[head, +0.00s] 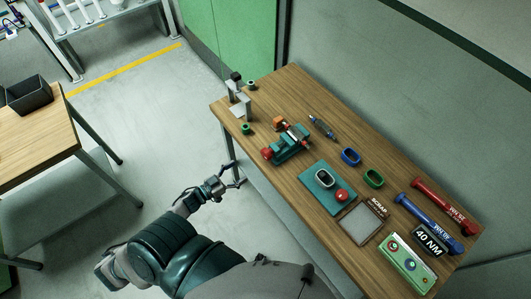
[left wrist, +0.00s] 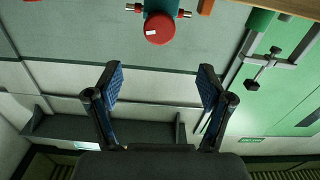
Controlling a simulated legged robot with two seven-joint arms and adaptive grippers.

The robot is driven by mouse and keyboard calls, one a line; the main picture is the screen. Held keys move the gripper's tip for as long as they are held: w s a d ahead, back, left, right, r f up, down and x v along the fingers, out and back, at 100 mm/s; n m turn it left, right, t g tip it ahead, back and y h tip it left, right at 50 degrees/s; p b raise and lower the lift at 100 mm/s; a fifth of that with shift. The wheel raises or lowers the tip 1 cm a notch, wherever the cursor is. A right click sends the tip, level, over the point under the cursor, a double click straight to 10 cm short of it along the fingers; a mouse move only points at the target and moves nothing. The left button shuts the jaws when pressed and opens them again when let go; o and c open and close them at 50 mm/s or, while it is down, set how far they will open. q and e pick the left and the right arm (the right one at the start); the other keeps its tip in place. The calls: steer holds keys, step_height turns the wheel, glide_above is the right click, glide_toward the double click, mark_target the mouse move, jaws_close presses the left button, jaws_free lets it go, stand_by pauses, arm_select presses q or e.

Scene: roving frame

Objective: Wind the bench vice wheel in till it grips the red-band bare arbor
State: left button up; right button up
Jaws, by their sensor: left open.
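The teal bench vice (head: 291,145) stands on the wooden bench near its front edge. Its red wheel (head: 267,153) faces the front left; it also shows in the left wrist view (left wrist: 160,29) with a white mark on its face. A small metallic piece with a reddish part (head: 303,132) shows at the vice jaws; I cannot tell if it is the red-band arbor or how tightly it sits. My left gripper (head: 236,175) is open and empty, in front of the bench edge and apart from the wheel. In the left wrist view, its fingers (left wrist: 161,78) spread below the wheel. My right gripper is out of view.
An orange block (head: 278,123) is beside the vice. A blue-grey tool (head: 322,127) lies behind it. A teal pad (head: 318,188) with a red button, a scrap tray (head: 342,227) and torque wrenches (head: 430,211) lie to the right. A metal stand (head: 240,103) is at the left end.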

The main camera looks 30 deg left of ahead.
mark_target(263, 155)
arm_select(q)
steer(key=p+x, duration=0.1)
steer(key=x, duration=1.3)
steer(key=c, duration=1.2)
steer(key=shift+o, duration=0.2)
steer(key=shift+m, duration=0.3)
